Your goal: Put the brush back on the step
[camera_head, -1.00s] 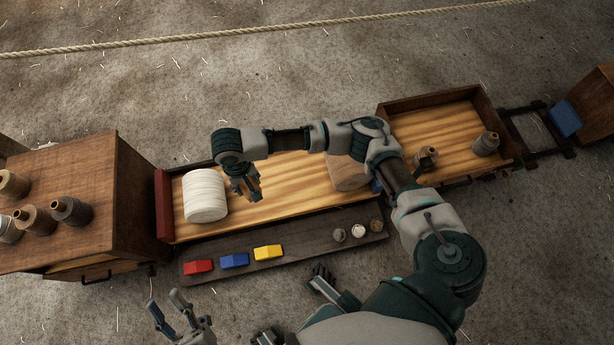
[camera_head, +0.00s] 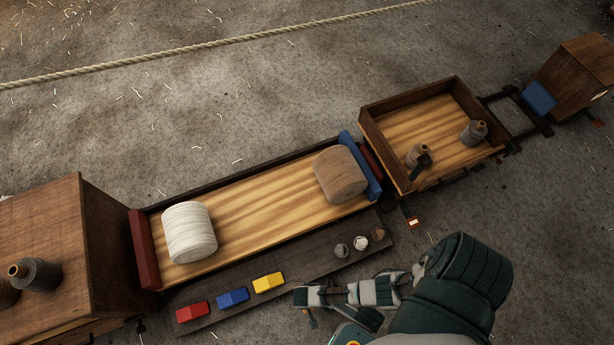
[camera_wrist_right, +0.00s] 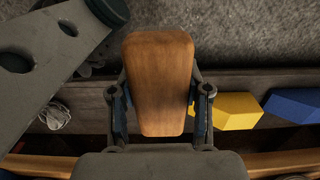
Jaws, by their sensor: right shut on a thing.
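The brush (camera_wrist_right: 158,84) shows in the right wrist view as a smooth wooden block, wider at its top end. The fingers of my right gripper (camera_wrist_right: 160,110) are shut on it, one on each side. Below it in that view runs the dark step (camera_wrist_right: 90,95); I cannot tell whether the brush touches it. In the head view the step (camera_head: 225,318) is the long plank along the cart's near side. My right arm comes in low at the right, its end by the step, right of the yellow block. My left gripper is out of view.
Red (camera_head: 192,311), blue (camera_head: 233,297) and yellow (camera_head: 268,282) blocks lie on the step; three small balls (camera_head: 360,243) lie at its right end. The cart (camera_head: 255,205) holds a white roll (camera_head: 188,233) and a brown roll (camera_head: 340,174). Another cart (camera_head: 435,120) holds spools.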

